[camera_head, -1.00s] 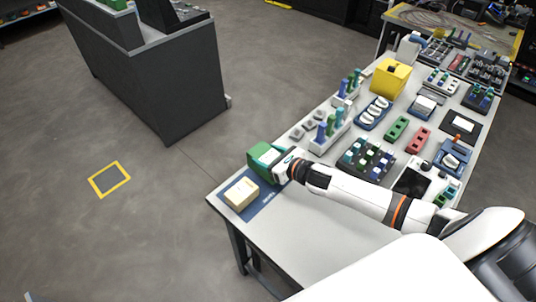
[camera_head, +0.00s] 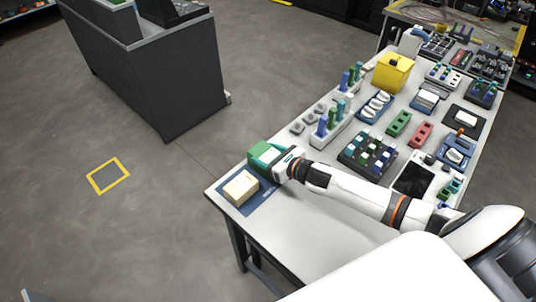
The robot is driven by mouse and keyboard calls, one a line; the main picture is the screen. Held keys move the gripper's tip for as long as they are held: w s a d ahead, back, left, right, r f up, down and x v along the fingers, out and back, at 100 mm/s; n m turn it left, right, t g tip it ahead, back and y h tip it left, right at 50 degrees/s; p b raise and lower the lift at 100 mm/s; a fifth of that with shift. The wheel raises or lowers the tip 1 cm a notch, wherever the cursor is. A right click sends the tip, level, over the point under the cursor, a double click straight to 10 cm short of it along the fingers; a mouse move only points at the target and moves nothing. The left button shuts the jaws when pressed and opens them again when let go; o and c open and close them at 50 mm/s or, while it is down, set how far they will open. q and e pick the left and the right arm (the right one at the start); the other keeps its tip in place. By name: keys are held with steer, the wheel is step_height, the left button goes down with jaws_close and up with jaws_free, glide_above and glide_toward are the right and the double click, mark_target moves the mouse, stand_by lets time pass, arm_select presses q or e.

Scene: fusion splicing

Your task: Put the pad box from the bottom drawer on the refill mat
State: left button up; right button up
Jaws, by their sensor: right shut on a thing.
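A green box with a white top patch (camera_head: 260,152), which looks like the pad box, is at the near left corner of the bench. My right gripper (camera_head: 280,163) is shut on it from the right; the fingers are partly hidden. The blue refill mat (camera_head: 260,199) lies at the bench corner. A cream box (camera_head: 240,187) sits on the mat, just in front of the green box. The green box is over or at the mat's back edge; I cannot tell whether it touches the mat. My left gripper is not in view. No drawer shows clearly.
The bench (camera_head: 308,236) is bare in front of my right arm. Behind the mat stand a rack of blue and green bottles (camera_head: 327,128), a dark tray of vials (camera_head: 367,152) and a yellow box (camera_head: 393,74). A dark cabinet (camera_head: 160,85) stands across open floor.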

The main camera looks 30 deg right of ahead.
steer(key=shift+f+b, duration=0.3)
steer(key=shift+f, duration=0.05)
steer(key=o, duration=1.2)
steer(key=b+v, duration=0.1)
steer(key=v, duration=0.9)
steer(key=shift+s+d, duration=0.15)
steer(key=shift+s, duration=0.15)
steer(key=shift+s+d+r, duration=0.2)
steer(key=shift+s+r, duration=0.1)
steer(key=shift+s, duration=0.3)
